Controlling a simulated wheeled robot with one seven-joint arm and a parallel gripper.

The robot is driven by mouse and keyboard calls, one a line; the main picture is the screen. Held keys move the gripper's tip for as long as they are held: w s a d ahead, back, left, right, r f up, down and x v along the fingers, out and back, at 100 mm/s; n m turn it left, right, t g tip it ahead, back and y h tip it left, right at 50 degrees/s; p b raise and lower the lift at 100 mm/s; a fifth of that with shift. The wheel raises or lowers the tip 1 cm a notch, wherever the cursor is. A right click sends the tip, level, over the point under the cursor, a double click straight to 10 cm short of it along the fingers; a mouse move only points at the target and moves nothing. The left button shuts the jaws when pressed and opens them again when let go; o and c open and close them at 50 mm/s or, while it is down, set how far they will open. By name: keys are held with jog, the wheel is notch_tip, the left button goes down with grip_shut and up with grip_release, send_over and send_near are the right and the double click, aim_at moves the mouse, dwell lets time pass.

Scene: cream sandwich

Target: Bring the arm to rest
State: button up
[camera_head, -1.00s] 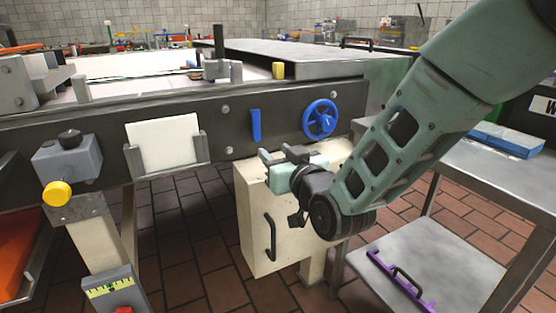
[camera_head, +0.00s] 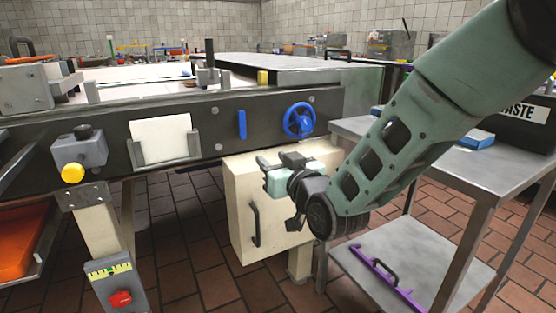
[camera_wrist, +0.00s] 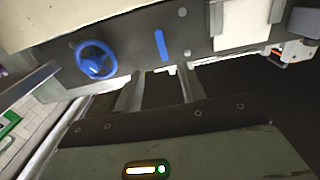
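My arm reaches in from the upper right of the head view. My gripper (camera_head: 277,170) hangs at its end, in front of the cream cabinet box under the machine. In the wrist view the two fingers of my gripper (camera_wrist: 158,90) stand apart with nothing between them. They point toward the machine's dark front rail (camera_head: 70,150), and a gap appears to lie between them and it. The blue handwheel (camera_wrist: 96,60) and a blue handle (camera_wrist: 161,45) are on the rail beyond the fingers.
The cream cabinet box (camera_head: 240,220) with a dark handle is behind and below my gripper. A steel table (camera_head: 450,165) with a lower shelf stands to the right, close to my arm. A black waste bin (camera_head: 530,112) is behind it. Tiled floor shows in front.

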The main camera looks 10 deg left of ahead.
jog(key=s+d+f+g+h, duration=0.3)
jog(key=s+d+g, duration=0.3)
jog(key=s, duration=0.5)
jog(key=s+d+f+g+h, duration=0.2)
jog(key=s+d+g+h, duration=0.2)
jog(key=s+d, duration=0.55)
jog(key=s+d+f+g+h, duration=0.3)
jog(key=s+d+g, duration=0.25)
jog(key=s, duration=0.75)
notch_tip(320, 180, up, 30)
jog(key=p, duration=3)
jog(key=shift+d+r+n+t, duration=0.25)
jog(key=shift+d+n+t, duration=0.1)
jog(key=shift+n, duration=0.05)
